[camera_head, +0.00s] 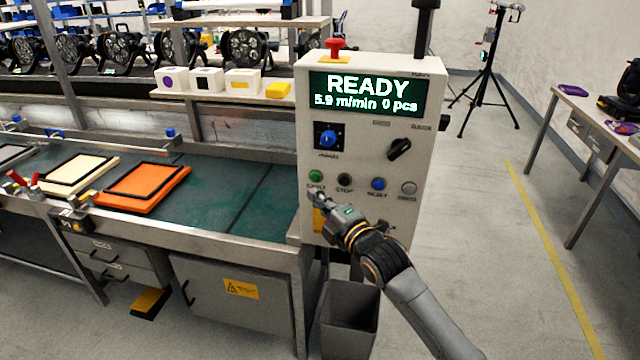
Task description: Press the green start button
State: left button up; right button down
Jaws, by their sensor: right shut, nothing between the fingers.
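The control box (366,225) is white and upright, with a screen (366,93) reading READY, 5.9 m/min, 0 pcs. The green start button (316,176) is at the left end of a row of buttons, beside the black stop button (344,180) and a blue button (378,184). My right gripper (316,196) is shut and empty. Its tips appear just below the green button, over the label under it. I cannot tell whether they touch the panel. The green button is in plain sight. My left gripper is not in view.
A red mushroom button (334,47) tops the box. A green conveyor (215,195) with an orange framed tray (142,187) lies to the left. A grey bin (349,310) stands below the box. Open floor and a table (600,115) are to the right.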

aim_at(311, 178)
jog(key=shift+w+d, duration=0.15)
jog(key=shift+w, duration=1)
jog(key=shift+w+d, duration=0.15)
jog(key=shift+w, duration=0.95)
